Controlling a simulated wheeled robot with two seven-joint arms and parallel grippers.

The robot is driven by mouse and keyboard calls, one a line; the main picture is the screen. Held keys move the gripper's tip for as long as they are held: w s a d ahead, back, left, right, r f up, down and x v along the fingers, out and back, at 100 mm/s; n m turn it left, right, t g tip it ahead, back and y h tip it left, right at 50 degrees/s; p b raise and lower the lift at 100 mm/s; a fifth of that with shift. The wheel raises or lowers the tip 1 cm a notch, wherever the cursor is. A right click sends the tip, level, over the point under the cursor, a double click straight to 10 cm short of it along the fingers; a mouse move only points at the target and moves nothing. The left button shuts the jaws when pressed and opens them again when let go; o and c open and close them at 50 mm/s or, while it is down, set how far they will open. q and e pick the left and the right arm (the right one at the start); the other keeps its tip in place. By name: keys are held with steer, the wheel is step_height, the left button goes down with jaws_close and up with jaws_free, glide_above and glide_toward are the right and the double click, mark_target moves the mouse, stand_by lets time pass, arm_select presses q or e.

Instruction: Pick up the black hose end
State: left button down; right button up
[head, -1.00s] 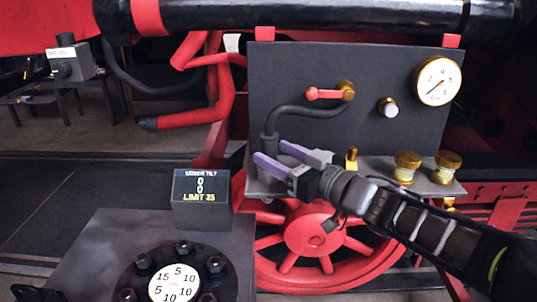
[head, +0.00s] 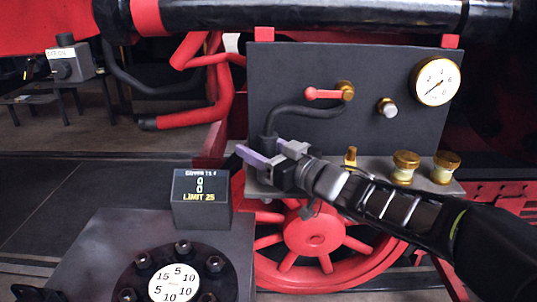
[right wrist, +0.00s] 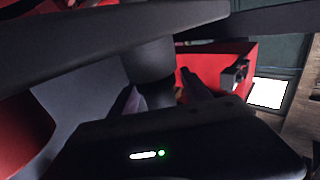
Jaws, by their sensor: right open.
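The black hose (head: 305,110) runs from a brass fitting (head: 347,91) on the dark panel, curving left and down. Its thicker hose end (head: 268,146) hangs at the panel's lower left. My right gripper (head: 260,146) is open, with its two purple fingers pointing up and left, one on each side of the hose end in this view. In the right wrist view the dark hose end (right wrist: 150,62) shows just beyond the open fingers (right wrist: 158,86); contact cannot be told. The lowest part of the hose end is hidden behind the gripper. My left gripper is not in view.
The panel (head: 310,65) carries a red lever (head: 322,94), a gauge (head: 437,82) and brass knobs (head: 405,166) on its ledge. A small display box (head: 201,200) stands at lower left beside a bolted flange (head: 180,258). A red wheel (head: 312,230) is below.

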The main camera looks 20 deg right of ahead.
stand_by(0.3)
jaws_close()
stand_by(0.5)
